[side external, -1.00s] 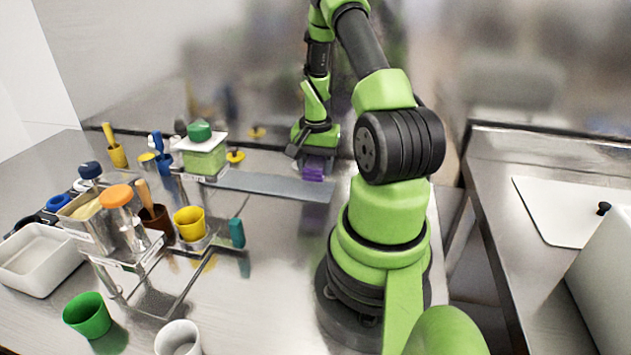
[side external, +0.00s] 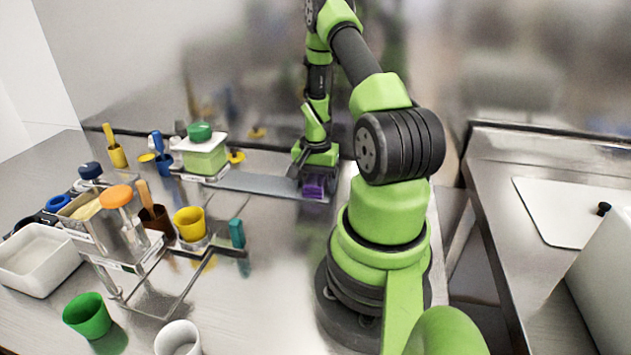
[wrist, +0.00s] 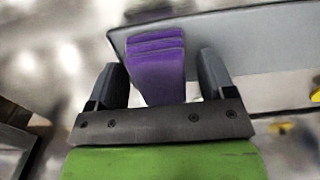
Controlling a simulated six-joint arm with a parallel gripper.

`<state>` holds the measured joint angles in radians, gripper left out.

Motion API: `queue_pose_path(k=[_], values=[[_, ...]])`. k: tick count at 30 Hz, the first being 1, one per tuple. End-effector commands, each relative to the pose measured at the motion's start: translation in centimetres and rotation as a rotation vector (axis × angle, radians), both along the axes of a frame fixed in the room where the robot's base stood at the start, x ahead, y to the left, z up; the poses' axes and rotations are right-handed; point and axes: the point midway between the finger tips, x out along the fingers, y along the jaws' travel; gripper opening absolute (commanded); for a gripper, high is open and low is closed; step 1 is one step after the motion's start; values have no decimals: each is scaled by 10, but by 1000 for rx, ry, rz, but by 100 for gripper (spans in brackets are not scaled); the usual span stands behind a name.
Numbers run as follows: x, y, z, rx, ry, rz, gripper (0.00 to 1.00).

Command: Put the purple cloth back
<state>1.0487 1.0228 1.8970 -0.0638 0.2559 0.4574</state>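The purple cloth (side external: 313,188), a folded stack of layers, is at the right end of a long flat grey strip (side external: 255,184) in the side view. My gripper (side external: 307,180) is low over it, pointing down. In the wrist view the cloth (wrist: 158,70) lies between the two fingers of my gripper (wrist: 165,75). The fingers are apart, with a gap showing beside the cloth, clearest on the right. The grey strip (wrist: 245,45) shows beneath and beyond the cloth. The exact contact under the cloth is hidden.
Left of the strip stand a green-lidded container (side external: 204,155), a yellow cup (side external: 190,223), a teal block (side external: 237,233) and a metal rack (side external: 135,262) with an orange-topped jar (side external: 118,205). Bare steel table lies in front of the strip.

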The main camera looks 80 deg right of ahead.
Motion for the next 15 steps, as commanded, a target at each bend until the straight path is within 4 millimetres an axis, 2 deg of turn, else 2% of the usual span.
queue_pose_path(k=[7,11,15], values=[[0,0,10,-2,-1,0,76],[1,-1,32,-5,-3,-1,76],[1,-1,62,-6,-4,-1,76]])
